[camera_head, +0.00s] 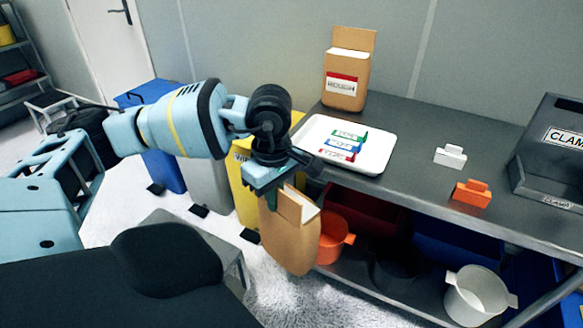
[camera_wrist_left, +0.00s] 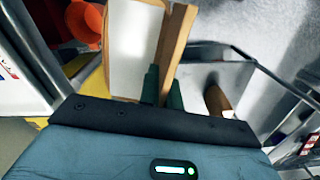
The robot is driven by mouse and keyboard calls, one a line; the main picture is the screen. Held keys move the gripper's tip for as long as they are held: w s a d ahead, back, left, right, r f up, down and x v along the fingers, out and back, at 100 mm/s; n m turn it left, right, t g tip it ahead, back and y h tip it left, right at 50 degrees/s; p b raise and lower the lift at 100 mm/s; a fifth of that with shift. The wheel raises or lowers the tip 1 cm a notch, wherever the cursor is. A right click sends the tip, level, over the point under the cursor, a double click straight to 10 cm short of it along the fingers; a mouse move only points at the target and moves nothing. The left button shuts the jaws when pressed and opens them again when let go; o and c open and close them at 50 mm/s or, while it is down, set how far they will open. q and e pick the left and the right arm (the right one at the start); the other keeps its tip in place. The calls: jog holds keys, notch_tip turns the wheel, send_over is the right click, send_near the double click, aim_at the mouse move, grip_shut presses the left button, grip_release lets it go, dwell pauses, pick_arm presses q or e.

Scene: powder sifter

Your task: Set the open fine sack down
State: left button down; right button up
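The open brown sack (camera_head: 290,240) hangs below my left gripper (camera_head: 278,197), in front of the table's near edge. Its label does not show; I take it for the fine sack. In the left wrist view, the green fingertips (camera_wrist_left: 163,90) are shut on the raised brown back flap of the sack (camera_wrist_left: 178,38), with its white top (camera_wrist_left: 135,50) beside it. A second open brown sack (camera_head: 346,80), labelled "ROUGH", stands upright at the table's back left. My right gripper is not in view.
The grey table (camera_head: 420,130) holds a white tray (camera_head: 389,150) with colored labelled tags, a white block (camera_head: 450,157), an orange block (camera_head: 471,194) and a dark clamp box (camera_head: 553,145). Bins and pots, including a white pot (camera_head: 474,300), stand on the lower shelf.

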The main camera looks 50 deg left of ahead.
pick_arm(q)
jog(key=w+d+r+m, duration=0.1)
jog(key=w+d+m, duration=0.1)
jog(key=d+m, duration=1.2)
jog(key=shift+w+d+r+m, duration=0.25)
jog(key=shift+w+m, duration=0.15)
jog(key=shift+m, duration=1.7)
